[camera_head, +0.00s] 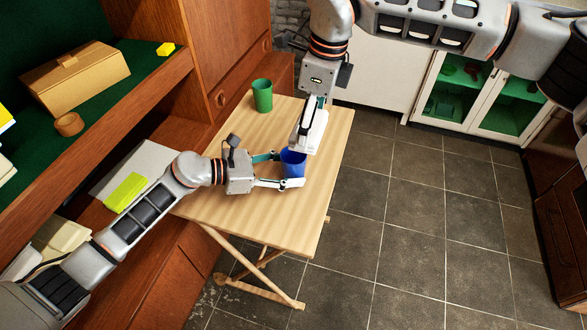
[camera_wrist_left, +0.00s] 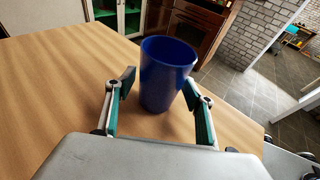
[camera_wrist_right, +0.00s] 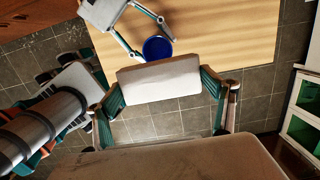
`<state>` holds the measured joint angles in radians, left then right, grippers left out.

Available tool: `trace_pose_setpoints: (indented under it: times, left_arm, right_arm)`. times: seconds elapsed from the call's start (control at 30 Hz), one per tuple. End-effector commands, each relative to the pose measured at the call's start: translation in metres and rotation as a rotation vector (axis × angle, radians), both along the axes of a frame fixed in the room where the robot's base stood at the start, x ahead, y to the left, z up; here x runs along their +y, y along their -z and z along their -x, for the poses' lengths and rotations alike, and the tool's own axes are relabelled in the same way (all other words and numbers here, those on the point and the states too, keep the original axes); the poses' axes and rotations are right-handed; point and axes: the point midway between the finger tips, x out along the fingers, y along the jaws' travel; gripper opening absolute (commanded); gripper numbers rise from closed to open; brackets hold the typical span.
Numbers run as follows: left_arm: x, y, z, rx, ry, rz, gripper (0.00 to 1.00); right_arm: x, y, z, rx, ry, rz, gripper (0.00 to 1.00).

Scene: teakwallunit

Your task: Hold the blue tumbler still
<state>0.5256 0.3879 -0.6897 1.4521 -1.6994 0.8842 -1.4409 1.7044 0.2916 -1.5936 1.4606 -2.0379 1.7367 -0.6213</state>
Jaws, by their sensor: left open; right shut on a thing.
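The blue tumbler (camera_head: 293,164) stands upright on the wooden folding table (camera_head: 245,205), near its right edge. My left gripper (camera_head: 286,170) is open, with one finger on each side of the tumbler. In the left wrist view the tumbler (camera_wrist_left: 164,75) shows between the open fingers (camera_wrist_left: 160,92); I cannot tell whether either finger touches it. My right gripper (camera_wrist_right: 163,82) is shut on a pale white block (camera_wrist_right: 158,88). In the head view this block (camera_head: 312,138) is just above and behind the tumbler and hides part of its rim.
A green tumbler (camera_head: 262,95) stands at the back of the table. A yellow-green block (camera_head: 124,192) lies left of the table, on the wall unit. The wall unit (camera_head: 165,85) borders the table's left side. The table's front part is clear; open tiled floor (camera_head: 410,220) lies right.

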Motion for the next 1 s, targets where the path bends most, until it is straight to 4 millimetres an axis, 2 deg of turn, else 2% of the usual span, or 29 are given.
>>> trace_pose_setpoints:
  times: [0.27,0.33,0.37,0.6,0.7,1.0]
  left_arm:
    - [-0.0002,-0.0022,0.0001,0.0,0.0,0.0,0.53]
    - [-0.0002,-0.0022,0.0001,0.0,0.0,0.0,0.69]
    - [-0.0002,-0.0021,0.0002,0.0,0.001,0.0,0.73]
    - [-0.0003,-0.002,0.0002,0.0,0.001,0.0,0.73]
    - [-0.0003,-0.002,0.0002,0.0,0.001,0.0,0.92]
    - [-0.0001,-0.0021,0.0003,0.0,0.001,0.0,0.92]
  right_arm:
    - [0.0,-0.0001,0.0,0.0,0.0,0.0,0.66]
    - [0.0,-0.0001,0.0,0.0,0.0,0.0,0.66]
    - [0.0,-0.0001,0.0,0.0,0.0,0.0,0.66]
    - [0.0,0.0,0.0,0.0,0.0,0.0,0.66]
    - [0.0,0.0,0.0,0.0,0.0,0.0,0.66]
    - [0.0,-0.0001,0.0,0.0,0.0,0.0,0.66]
